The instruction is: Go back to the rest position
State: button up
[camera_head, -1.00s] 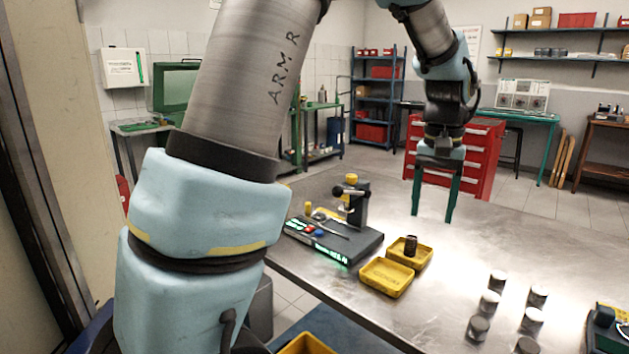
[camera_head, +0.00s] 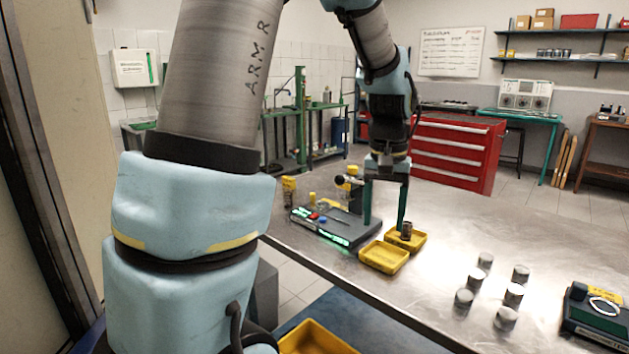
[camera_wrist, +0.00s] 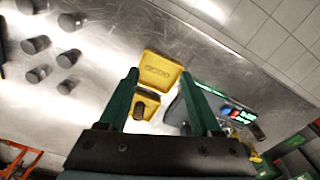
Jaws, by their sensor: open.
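My gripper (camera_head: 385,205) is open, its two green fingers pointing down above the metal table. In the head view it appears in front of the device with the green-lit edge and beside the yellow trays. In the wrist view my gripper (camera_wrist: 160,95) has its fingers spread apart with nothing held between them. The near yellow tray (camera_head: 384,257) looks empty. The other yellow tray (camera_head: 419,243) holds a dark cylindrical part (camera_head: 407,231), which also shows in the wrist view (camera_wrist: 149,87). My arm hangs over the table from the top.
The device with the green-lit edge (camera_head: 345,232) stands left of the trays. Several grey cylinders (camera_head: 513,293) stand on the table at the right. A dark green device (camera_head: 597,317) is at the right edge. A red drawer cabinet (camera_head: 455,150) stands behind the table.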

jog(key=s+a+f+n, duration=0.1)
jog(key=s+a+f, duration=0.2)
jog(key=a, duration=0.7)
jog(key=s+a+f+n+t, duration=0.1)
jog(key=s+a+f+n, duration=0.1)
jog(key=a, duration=0.8)
jog(key=shift+s+a+f, duration=0.2)
jog(key=shift+s+f, duration=0.3)
jog(key=shift+c, duration=0.2)
